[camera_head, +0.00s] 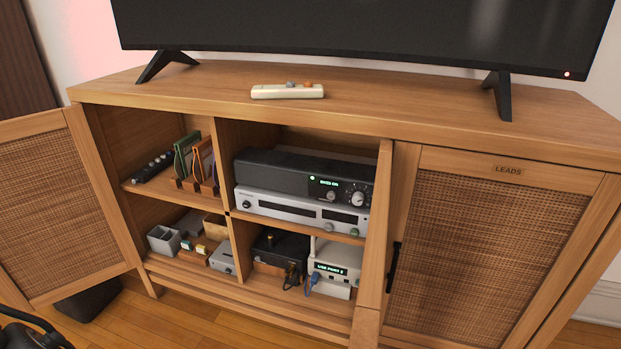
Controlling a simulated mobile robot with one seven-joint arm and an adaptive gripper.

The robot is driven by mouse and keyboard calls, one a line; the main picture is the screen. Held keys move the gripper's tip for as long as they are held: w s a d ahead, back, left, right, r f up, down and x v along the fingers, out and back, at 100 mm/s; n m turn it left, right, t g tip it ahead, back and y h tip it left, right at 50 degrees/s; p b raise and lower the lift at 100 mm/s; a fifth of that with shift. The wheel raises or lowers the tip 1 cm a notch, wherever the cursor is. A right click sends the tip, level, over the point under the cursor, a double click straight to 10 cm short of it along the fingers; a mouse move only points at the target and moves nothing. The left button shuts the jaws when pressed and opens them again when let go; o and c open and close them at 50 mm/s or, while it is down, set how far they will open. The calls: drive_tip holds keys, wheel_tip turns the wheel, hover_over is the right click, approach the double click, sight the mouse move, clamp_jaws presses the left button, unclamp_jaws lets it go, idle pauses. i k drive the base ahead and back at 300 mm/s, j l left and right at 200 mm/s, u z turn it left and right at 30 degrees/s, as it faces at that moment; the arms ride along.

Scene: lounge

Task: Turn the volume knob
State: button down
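A black receiver (285,174) with a lit green display sits on the upper shelf of the cabinet's open middle bay. A large round silver knob (358,198) with light marks around it is at the right end of its front. A smaller silver knob (331,196) sits left of it, under the display. No volume label is readable on either knob. A dark curved part (36,330) cut off at the lower left corner may be my gripper, far from the knobs. Its fingers cannot be made out.
A silver unit (290,209) with small knobs is directly beneath the receiver. The left door (58,205) stands open; the right door (480,250), labelled LEADS, is shut. An upright wooden panel (376,230) borders the bay's right side. A cream remote (287,91) lies on top.

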sight(358, 198)
drive_tip(key=j+z, duration=0.35)
drive_tip(key=k+j+z, duration=0.15)
drive_tip(key=z, duration=0.2)
drive_tip(key=k+j+z, duration=0.1)
drive_tip(key=z, duration=0.25)
drive_tip(key=j, duration=0.1)
